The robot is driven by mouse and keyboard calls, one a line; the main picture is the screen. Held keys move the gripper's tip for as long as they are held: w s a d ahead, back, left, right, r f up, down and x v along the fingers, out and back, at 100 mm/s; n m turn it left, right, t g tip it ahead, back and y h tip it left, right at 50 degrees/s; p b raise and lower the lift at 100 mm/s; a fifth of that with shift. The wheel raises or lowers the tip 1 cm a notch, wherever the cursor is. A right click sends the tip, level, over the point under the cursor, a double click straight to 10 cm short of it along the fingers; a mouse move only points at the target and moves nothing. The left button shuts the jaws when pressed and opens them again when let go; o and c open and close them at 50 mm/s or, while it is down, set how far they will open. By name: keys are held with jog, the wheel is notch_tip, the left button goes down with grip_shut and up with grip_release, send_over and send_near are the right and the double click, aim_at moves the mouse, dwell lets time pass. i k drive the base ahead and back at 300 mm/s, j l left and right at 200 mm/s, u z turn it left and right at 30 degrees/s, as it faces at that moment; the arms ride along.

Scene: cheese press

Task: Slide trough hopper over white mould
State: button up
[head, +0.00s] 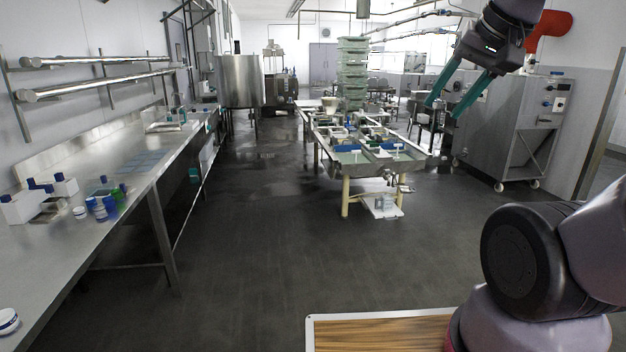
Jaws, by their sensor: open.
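My gripper (444,110) hangs in the air at the upper right. Its two teal fingers are apart, with nothing between them. It touches nothing. Far ahead, a long steel trough table (354,158) stands on cream legs, with blue and green pieces in its shallow bays. A pale bucket-shaped vessel (330,106) stands on its left side. I cannot tell which piece here is the trough hopper. White block-like containers with blue tops (20,207) stand on the left bench; I cannot tell whether any white piece in view is the mould.
A steel bench (120,185) runs along the left wall, with small jars and bottles on it. Green crates (352,75) are stacked on the far table. A wheeled steel machine (507,130) stands at the right. Dark floor (255,240) between bench and table is clear.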

aim_at(330, 104)
jog(key=i+j, duration=0.1)
jog(key=i, duration=4.1)
jog(key=i+z, duration=0.25)
jog(key=i, duration=0.3)
